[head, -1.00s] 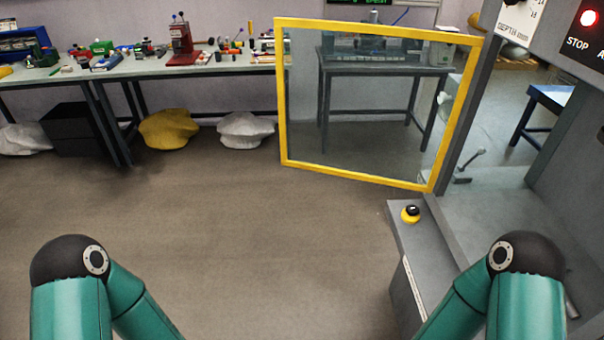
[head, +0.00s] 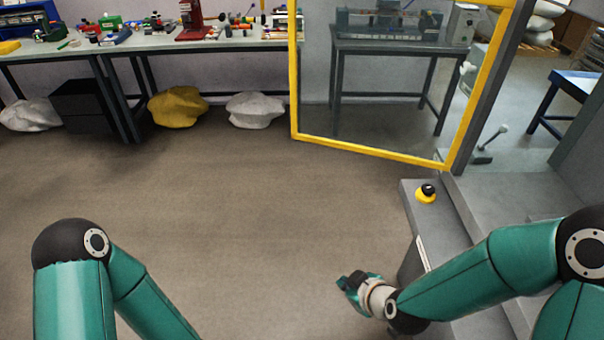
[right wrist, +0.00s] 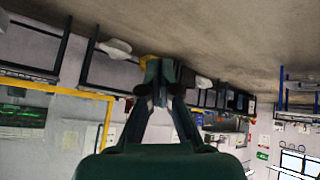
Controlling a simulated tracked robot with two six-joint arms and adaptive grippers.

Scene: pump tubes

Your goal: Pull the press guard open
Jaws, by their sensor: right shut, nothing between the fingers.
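The press guard (head: 296,80) is a clear panel in a yellow frame. It stands swung out to the left from the grey press post (head: 497,75), over the floor; its top edge is cut off in the head view. Part of a yellow frame also shows at the left of the right wrist view (right wrist: 55,88). My right gripper (head: 350,284) is shut and empty, low in front of the press, well below and apart from the guard. Its fingers show in the right wrist view (right wrist: 158,85). My left arm shows at lower left, but its gripper is out of view.
A grey press ledge with a black-and-yellow button (head: 426,193) lies right of my right gripper. A workbench (head: 150,45) with tools runs along the back wall, with sacks (head: 178,106) beneath. The floor left of the press is clear.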

